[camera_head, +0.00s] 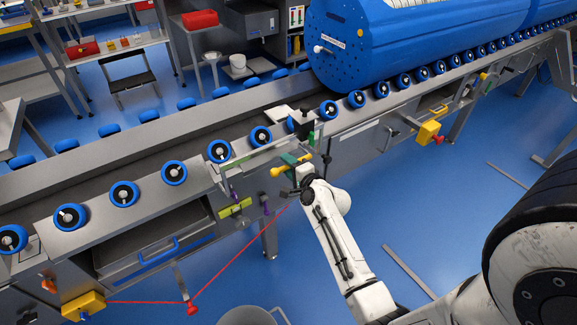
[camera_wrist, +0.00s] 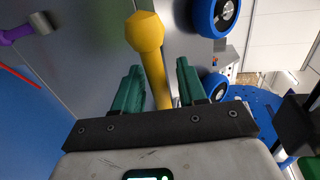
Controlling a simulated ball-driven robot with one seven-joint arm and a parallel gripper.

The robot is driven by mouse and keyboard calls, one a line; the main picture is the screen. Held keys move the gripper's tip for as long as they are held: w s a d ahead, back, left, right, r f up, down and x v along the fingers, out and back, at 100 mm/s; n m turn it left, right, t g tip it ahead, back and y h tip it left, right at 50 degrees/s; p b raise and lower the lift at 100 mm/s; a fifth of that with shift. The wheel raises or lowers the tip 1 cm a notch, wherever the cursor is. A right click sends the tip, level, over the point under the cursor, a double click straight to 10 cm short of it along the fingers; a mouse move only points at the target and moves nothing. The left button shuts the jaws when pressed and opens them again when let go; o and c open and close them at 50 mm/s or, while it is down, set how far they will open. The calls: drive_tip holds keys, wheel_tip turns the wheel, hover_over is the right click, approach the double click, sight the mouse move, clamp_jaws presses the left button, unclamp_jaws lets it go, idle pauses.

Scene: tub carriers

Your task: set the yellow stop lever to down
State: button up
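The yellow stop lever (camera_head: 282,171) sticks out from the front of the roller conveyor, its knob pointing left and slightly down in the head view. In the wrist view the lever (camera_wrist: 147,36) shows as a faceted knob on a straight shaft. My gripper (camera_head: 297,167) is at the lever's right part. In the wrist view its two green fingers (camera_wrist: 160,72) stand apart on either side of the shaft, with a gap visible on the right side. The knob lies beyond the fingertips. The lever's root is hidden behind my gripper.
A purple-handled part (camera_wrist: 18,31) is left of the lever. A red cord (camera_head: 244,247) runs below to a yellow box (camera_head: 83,305). Another yellow box (camera_head: 428,132) is farther right. A large blue drum (camera_head: 400,40) lies on the conveyor. A grey bin (camera_head: 250,316) stands on the floor.

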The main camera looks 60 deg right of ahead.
drive_tip(key=v, duration=1.1)
drive_tip(key=shift+p, duration=0.35)
drive_tip(key=shift+w, duration=0.1)
drive_tip(key=w+a+f+n+g+y+p, duration=0.1)
drive_tip(key=a+n+g+y, duration=0.1)
drive_tip(key=a+n+y, duration=0.35)
drive_tip(key=w+a+f+n+g+y+p, duration=0.1)
drive_tip(key=w+a+n+g+y, duration=0.1)
drive_tip(key=a+n, duration=0.7)
drive_tip(key=s+a+r+n+g+p, duration=0.2)
drive_tip(key=s+a+n+g, duration=0.6)
drive_tip(key=s+a, duration=0.4)
drive_tip(key=shift+s+r+n+g, duration=0.2)
drive_tip(key=shift+s+n+g, duration=0.15)
drive_tip(key=shift+n, duration=0.5)
drive_tip(key=shift+d+y, duration=0.1)
drive_tip(key=shift+y, duration=0.15)
